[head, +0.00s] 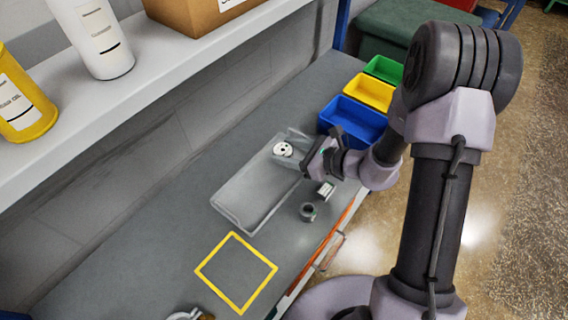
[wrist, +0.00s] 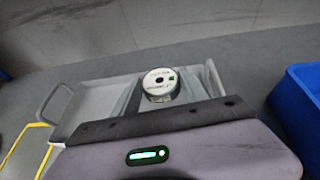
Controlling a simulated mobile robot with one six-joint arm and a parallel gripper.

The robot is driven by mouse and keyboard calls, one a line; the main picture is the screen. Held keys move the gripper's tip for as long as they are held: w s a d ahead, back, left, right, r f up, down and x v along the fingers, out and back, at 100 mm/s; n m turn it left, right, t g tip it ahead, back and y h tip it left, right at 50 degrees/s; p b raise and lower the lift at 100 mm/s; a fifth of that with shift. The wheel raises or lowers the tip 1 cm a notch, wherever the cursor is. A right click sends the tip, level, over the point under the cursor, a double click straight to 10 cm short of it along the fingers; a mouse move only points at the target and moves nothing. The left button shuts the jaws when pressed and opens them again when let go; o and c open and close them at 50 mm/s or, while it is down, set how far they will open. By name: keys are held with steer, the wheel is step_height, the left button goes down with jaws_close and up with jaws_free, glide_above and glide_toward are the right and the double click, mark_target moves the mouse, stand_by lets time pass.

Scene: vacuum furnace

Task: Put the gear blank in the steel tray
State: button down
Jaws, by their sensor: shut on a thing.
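The gear blank (head: 283,149) is a short round disc with a pale top and dark marks. It also shows in the wrist view (wrist: 160,80). My gripper (head: 290,150) is shut on it, with a pale finger on each side. The steel tray (head: 226,205) is a shallow grey rectangle on the bench. The blank is over the far end of the tray in the head view. In the wrist view the tray (wrist: 72,112) spreads behind and left of the fingers. I cannot tell whether the blank touches the tray floor.
A dark ring-like part (head: 308,212) and a small pale block (head: 326,190) lie right of the tray. Blue (head: 352,120), yellow (head: 370,92) and green bins (head: 385,69) stand beyond my gripper. A yellow square outline (head: 236,272) marks clear bench nearer. A shelf (head: 150,75) overhangs left.

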steer(key=shift+f+b, duration=0.9)
steer(key=shift+f, duration=1.5)
steer(key=c, duration=0.6)
jaws_free()
